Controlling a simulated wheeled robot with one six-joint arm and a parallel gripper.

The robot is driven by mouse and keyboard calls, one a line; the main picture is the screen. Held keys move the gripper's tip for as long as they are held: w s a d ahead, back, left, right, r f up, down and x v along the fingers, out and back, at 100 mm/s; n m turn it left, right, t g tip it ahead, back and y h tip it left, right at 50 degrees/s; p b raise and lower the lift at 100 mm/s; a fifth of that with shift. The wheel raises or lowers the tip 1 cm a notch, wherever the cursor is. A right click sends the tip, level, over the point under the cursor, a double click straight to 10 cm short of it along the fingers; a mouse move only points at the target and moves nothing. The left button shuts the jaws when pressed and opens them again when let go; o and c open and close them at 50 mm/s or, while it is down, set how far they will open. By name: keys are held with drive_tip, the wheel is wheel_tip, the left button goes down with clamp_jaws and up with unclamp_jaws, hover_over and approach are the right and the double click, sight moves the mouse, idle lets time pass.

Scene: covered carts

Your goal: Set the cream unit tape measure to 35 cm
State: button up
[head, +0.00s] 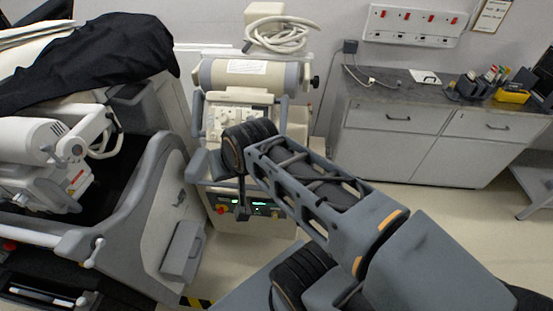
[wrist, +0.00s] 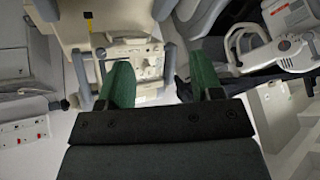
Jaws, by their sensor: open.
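The cream unit (head: 268,98) stands in the middle of the head view, with a round grey-banded housing on top and a knob panel below. It fills the upper left of the wrist view (wrist: 120,18), seen upside down. A thin yellow strip with a dark end (wrist: 90,28) shows on it there; I cannot tell whether this is the tape measure, and no scale is readable. My gripper (wrist: 161,62) is open and empty, its green fingers apart in front of the unit. My arm hides part of the unit in the head view.
A large grey-and-white machine (head: 165,205) stands close on the left, with a black cloth (head: 95,60) above it. A grey-topped cabinet (head: 420,135) stands at right. Floor (head: 455,215) is clear before it.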

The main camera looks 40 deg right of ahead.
drive_tip(key=w+d+f+m+t+h+b, duration=0.1)
drive_tip(key=w+d+f+m+t+b, duration=0.15)
drive_tip(key=w+f+m+b, duration=0.55)
drive_tip(key=w+d+f+m+t+h+b, duration=0.15)
drive_tip(key=w+f+m+t+b, duration=0.25)
drive_tip(key=f+m+b, duration=0.85)
drive_tip(key=w+d+f+m+h+b, duration=0.3)
drive_tip(key=d+f+m+h+b, duration=1)
drive_tip(key=m+b, duration=1)
drive_tip(key=w+d+f+n+y+b, duration=0.1)
drive_tip(key=w+d+f+y, duration=0.1)
drive_tip(key=w+d, duration=0.7)
drive_tip(key=shift+w+d+b, duration=0.25)
drive_tip(key=shift+d+b, duration=0.05)
drive_tip(key=shift+d, duration=0.95)
drive_tip(key=shift+n+y, duration=0.25)
clamp_jaws()
